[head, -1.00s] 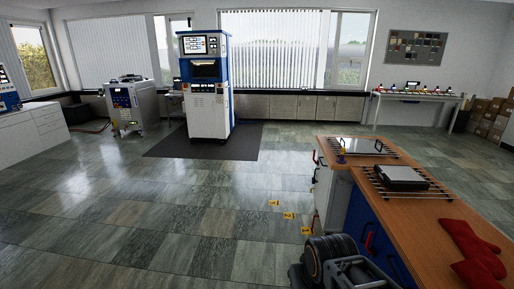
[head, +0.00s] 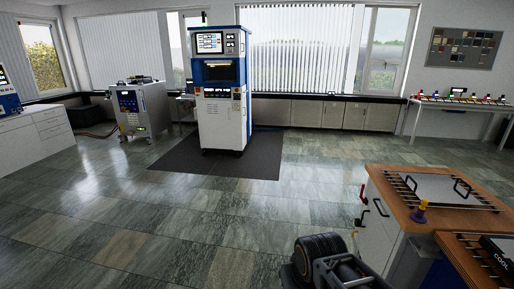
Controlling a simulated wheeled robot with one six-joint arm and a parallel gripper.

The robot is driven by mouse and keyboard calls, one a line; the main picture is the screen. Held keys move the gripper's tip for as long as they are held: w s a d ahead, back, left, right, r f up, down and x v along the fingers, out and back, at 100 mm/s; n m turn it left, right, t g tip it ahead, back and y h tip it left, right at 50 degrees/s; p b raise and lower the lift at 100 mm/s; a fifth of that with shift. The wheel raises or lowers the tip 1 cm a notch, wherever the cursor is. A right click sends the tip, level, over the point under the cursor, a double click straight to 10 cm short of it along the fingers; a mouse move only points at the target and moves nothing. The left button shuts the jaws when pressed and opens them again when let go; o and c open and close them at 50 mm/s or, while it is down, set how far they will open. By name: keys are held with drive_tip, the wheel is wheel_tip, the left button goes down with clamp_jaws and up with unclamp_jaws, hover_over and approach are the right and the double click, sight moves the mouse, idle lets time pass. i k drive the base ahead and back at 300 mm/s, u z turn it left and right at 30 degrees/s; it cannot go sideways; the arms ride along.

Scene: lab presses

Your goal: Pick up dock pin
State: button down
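A small upright piece with a yellow top and purple lower part (head: 421,212) stands on the wooden bench top (head: 408,222), near its left edge. It is the only pin-like thing I can make out, and I take it for the dock pin. It stands just in front of a rack with a flat plate, apart from my arm. The dark end of my arm, with my gripper (head: 335,268), shows at the bottom, left of and below the bench. Its fingertips cannot be made out, and I see nothing held.
A plate with black handles (head: 445,188) lies on a rack on the bench. A second rack with a plate marked "COOL" (head: 497,250) is nearer. A blue and white press (head: 220,105) stands on a dark mat (head: 255,160). The floor between is clear.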

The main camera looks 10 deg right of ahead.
sight(424, 201)
drive_tip(key=z, duration=0.05)
drive_tip(key=i, duration=2.45)
drive_tip(key=z, duration=0.4)
drive_tip(key=i, duration=1.55)
drive_tip(key=z, duration=1.9)
drive_tip(key=i, duration=1.05)
drive_tip(key=z, duration=1.25)
drive_tip(key=i, duration=0.3)
drive_tip(key=z, duration=1.75)
drive_tip(key=k, duration=0.45)
drive_tip(key=z, duration=0.85)
